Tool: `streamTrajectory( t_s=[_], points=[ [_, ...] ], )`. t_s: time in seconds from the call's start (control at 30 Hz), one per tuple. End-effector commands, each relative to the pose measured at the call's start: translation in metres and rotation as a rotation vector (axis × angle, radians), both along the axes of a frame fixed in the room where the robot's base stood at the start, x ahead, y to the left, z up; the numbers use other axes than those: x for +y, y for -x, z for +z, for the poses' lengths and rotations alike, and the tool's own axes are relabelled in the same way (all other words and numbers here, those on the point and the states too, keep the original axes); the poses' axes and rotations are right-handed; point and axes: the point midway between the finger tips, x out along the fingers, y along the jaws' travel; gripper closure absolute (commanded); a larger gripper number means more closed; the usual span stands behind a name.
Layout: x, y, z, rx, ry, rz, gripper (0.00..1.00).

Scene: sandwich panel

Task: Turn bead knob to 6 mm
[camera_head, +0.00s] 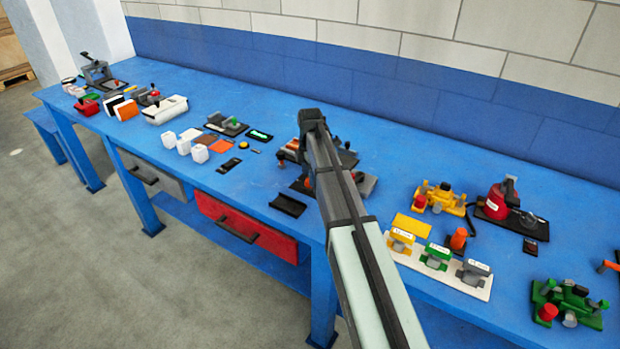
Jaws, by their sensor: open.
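My arm reaches up from the bottom of the picture over the blue bench. Its dark far end (313,120) is above a dark device (346,158) with reddish parts near the middle of the bench. My gripper's fingers do not show; the arm seems to hide them. No knob can be told as the bead knob, and no 6 mm mark is legible. The device under my arm is partly hidden.
Yellow (440,198) and green (568,304) fixtures and a white strip of labelled blocks (463,283) stand right of my arm. White bottles (184,146), small plates and a black tray (288,205) lie left. A wall runs behind the blue bench (260,185).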

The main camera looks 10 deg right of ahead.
Motion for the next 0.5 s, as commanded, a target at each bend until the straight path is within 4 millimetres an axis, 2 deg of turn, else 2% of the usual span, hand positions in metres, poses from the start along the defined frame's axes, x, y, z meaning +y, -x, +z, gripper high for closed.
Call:
streamTrajectory(
  t_s=[0.2, 0.5],
  points=[
    [0.000, 0.000, -0.017, 0.000, 0.000, 0.000, 0.35],
    [0.000, 0.000, -0.020, -0.001, 0.000, 0.000, 0.35]
  ],
)
